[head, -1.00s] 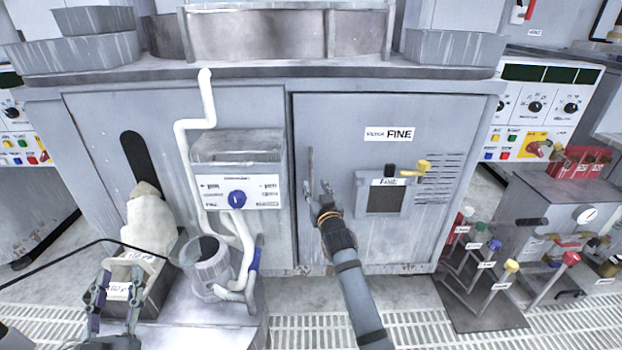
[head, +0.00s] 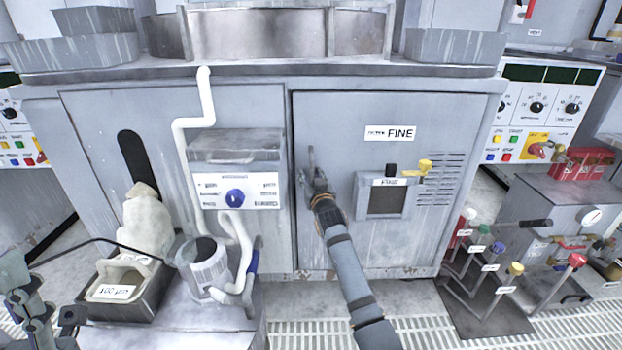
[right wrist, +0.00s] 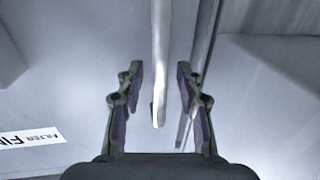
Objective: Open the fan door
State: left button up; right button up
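The grey cabinet door (head: 335,240) with a "FILTER FINE" label (head: 390,133) is shut in the head view. Its upright bar handle (head: 311,158) is near the door's left edge. In the right wrist view the handle (right wrist: 160,60) lies between the two spread fingers of my right gripper (right wrist: 158,100), with a gap on each side. In the head view my right gripper (head: 312,180) is at the handle's lower part and partly hides it. My left gripper (head: 68,318) is at the lower left, partly cut off; its finger gap is unclear.
A rack of coloured valves (head: 490,265) stands right of the cabinet.

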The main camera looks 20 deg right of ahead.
jog(key=shift+w, duration=0.15)
jog(key=shift+c, duration=0.4)
grip_shut()
dwell(0.4)
